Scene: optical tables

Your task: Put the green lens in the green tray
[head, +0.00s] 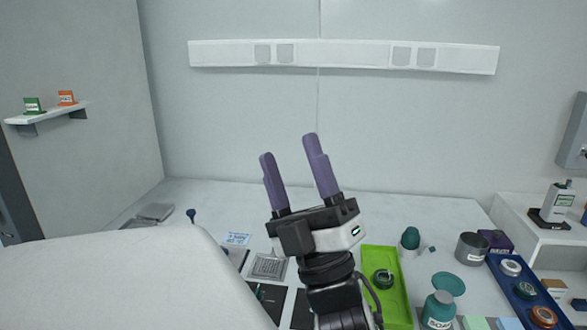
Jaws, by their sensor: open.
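My gripper (289,148) is raised with its two purple fingers pointing up, open and empty, well above the table. The green tray (379,256) lies on the table, right of my gripper and partly hidden by my arm. A round dark-green lens-like piece (383,279) sits inside the green tray. Another round piece with a dark-green top (525,290) sits in the blue tray (496,263) at right, between a pale one (511,267) and an orange one (543,316). I cannot tell for sure which is the green lens.
A teal bottle (439,310), a teal dish (448,283), a dark-green egg-shaped item (410,238) and a grey can (472,248) stand between the trays. A purple box (496,241) stands behind the blue tray. Dark plates (270,300) lie left of my arm. The table's back is mostly clear.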

